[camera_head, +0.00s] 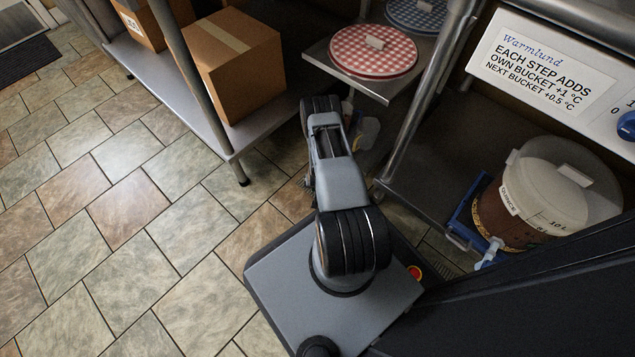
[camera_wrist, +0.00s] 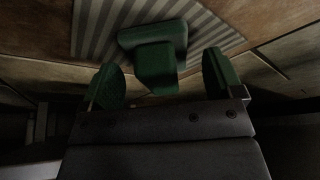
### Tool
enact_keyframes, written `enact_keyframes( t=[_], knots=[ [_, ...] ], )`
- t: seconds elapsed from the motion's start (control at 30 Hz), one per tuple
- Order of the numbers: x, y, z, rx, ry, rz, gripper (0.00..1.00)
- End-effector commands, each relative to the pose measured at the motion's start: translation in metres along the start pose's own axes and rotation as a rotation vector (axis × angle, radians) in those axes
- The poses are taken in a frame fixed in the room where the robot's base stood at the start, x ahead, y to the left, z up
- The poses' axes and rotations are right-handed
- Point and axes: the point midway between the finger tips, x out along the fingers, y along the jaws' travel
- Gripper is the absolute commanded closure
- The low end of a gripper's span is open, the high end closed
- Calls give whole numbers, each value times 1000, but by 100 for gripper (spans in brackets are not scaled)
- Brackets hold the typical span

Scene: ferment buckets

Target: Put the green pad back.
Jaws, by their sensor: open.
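In the wrist view, a dark green T-shaped piece (camera_wrist: 155,52) stands in front of my gripper (camera_wrist: 162,82). It lies against a grey-and-white striped patch (camera_wrist: 92,35) on the tiled floor; whether it is the green pad or part of it, I cannot tell. My gripper is open, with its two green-lined fingers on either side of the piece's lower block and visible gaps between. In the head view my arm reaches toward the shelf legs and hides my fingertips. No green pad shows there.
A bucket (camera_head: 530,190) with a white lid stands at right on a blue base (camera_head: 465,225). A red checked round cover (camera_head: 373,50) lies on a shelf, with a blue one (camera_head: 418,14) behind. A cardboard box (camera_head: 232,65) sits on a low rack (camera_head: 185,100).

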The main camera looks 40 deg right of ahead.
Motion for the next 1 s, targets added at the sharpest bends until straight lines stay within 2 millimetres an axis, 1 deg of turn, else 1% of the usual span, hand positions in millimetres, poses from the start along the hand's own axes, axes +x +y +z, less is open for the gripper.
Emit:
enact_keyframes(
  t=[0.17,0.27,0.37,0.5,0.7,0.9,1.0],
  knots=[
    [-2,0,-1,0,1,0,14],
    [-12,0,-2,0,0,0,14],
    [-30,0,-3,-1,-1,0,14],
    [-59,0,-4,-1,-1,0,14],
    [-94,0,-3,-1,0,0,14],
    [-115,0,-2,0,0,0,14],
    [-124,-2,-7,-4,1,-3,14]
  ],
)
